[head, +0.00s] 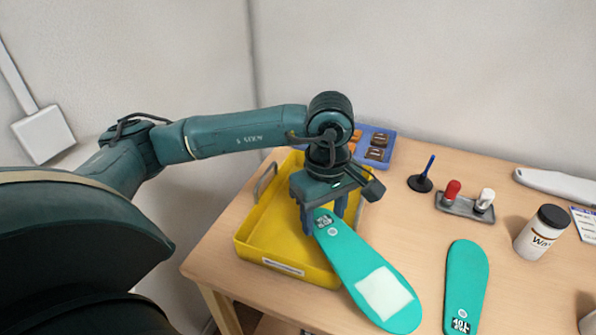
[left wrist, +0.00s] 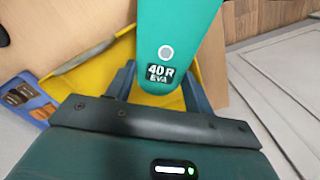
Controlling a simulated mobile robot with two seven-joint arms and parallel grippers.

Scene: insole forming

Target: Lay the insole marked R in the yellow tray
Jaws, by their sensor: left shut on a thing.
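A green insole (head: 355,262) with a white patch is held by my left gripper (head: 325,215) at its narrow end, partly over the yellow tray. In the left wrist view the insole (left wrist: 172,35) carries a label reading "40 R EVA", and the fingers of the left gripper (left wrist: 155,90) stand on either side of it. The yellow tray (head: 262,262) lies below the gripper on the table's left part. The insole's wide end reaches past the tray's right front corner. A second green insole (head: 466,285) lies on the table at the right. My right gripper is not in view.
A blue tray (head: 378,138) with small parts stands behind the yellow tray. A blue-handled tool (head: 423,180), a holder with red and white caps (head: 466,205) and a jar (head: 540,232) are at the right. The wooden table (head: 225,265) ends at the left.

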